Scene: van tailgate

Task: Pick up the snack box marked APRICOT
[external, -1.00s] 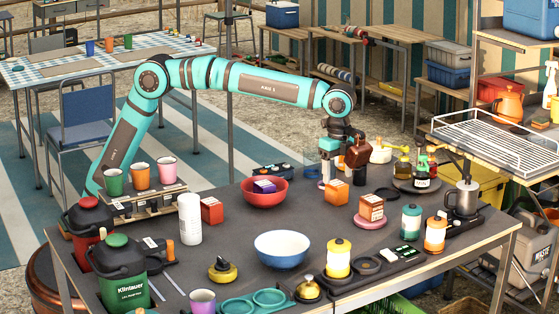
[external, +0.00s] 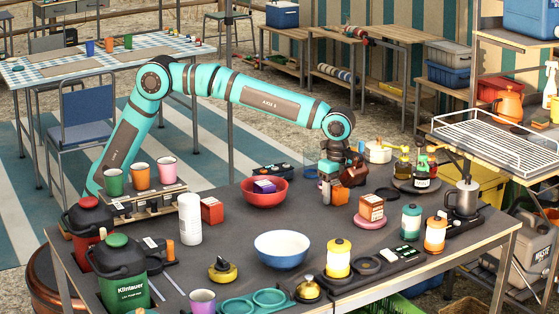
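My gripper (external: 331,182) points down at the tabletop, right of the red bowl. A small orange box (external: 339,192) is at its fingers, partly covered by them. I cannot tell whether the fingers are closed on it. Another orange-brown box (external: 371,207) sits on a pink plate (external: 367,222) to the right. A red box (external: 211,210) stands left of the bowls, beside the white bottle. A purple box (external: 264,186) lies in the red bowl (external: 266,198). The box markings are too small to read, so I cannot tell which one says APRICOT.
A blue bowl (external: 282,250) stands at the table's middle front. A white bottle (external: 190,218) is to the left. A yellow-topped jar (external: 338,258) and a teal jar (external: 410,223) stand front right. A dark tray with bottles (external: 420,183) is behind them. Some bare tabletop (external: 320,222) lies between.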

